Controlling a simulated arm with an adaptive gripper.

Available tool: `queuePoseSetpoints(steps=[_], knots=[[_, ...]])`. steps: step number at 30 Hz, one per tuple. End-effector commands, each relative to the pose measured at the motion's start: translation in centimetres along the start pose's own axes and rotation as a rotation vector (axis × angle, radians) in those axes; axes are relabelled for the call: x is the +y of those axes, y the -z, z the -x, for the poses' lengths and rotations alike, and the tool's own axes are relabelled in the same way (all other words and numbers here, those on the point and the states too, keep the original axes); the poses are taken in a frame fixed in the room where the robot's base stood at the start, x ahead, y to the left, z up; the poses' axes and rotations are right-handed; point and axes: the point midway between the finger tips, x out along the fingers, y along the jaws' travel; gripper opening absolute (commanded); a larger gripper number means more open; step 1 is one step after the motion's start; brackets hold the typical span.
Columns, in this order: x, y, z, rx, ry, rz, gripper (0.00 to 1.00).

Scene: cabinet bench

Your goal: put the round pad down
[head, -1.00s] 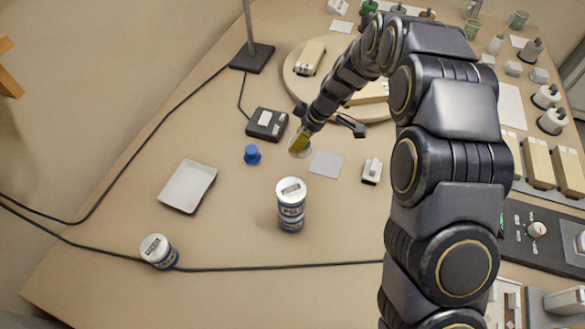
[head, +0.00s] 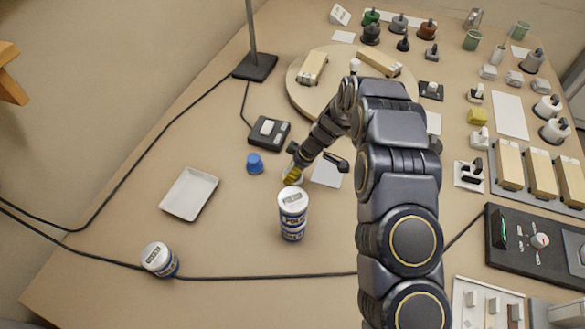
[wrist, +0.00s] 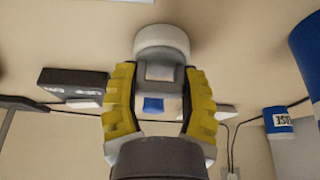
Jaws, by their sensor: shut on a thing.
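The round pad (wrist: 162,42) is white and has a grey handle block. In the wrist view it lies just beyond my fingertips, with the block between my yellow fingers. My gripper (wrist: 160,100) is shut on this block. In the head view, my gripper (head: 291,174) points down just behind the white-lidded can (head: 292,213), left of the pale grey square (head: 327,173). The pad is mostly hidden there by the fingers and can. Whether it touches the bench is not clear.
A blue cap (head: 255,163) and a black box (head: 268,131) stand left of my gripper. A white tray (head: 188,194) lies farther left. Another can (head: 159,259) stands front left by a cable. The bench between tray and near can is clear.

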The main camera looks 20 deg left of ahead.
Motion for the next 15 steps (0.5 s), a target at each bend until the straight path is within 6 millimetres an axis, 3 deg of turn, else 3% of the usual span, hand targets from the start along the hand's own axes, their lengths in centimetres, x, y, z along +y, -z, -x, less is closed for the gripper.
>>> queuePoseSetpoints(steps=[7,8,9,15], knots=[[0.0,-0.05,-0.21,0.001,0.0,0.0,0.19],[0.01,-0.05,-0.2,0.001,0.0,-0.001,0.53],[0.02,-0.04,-0.17,0.001,0.0,0.0,0.7],[0.02,-0.04,-0.16,0.001,0.0,0.0,0.71]])
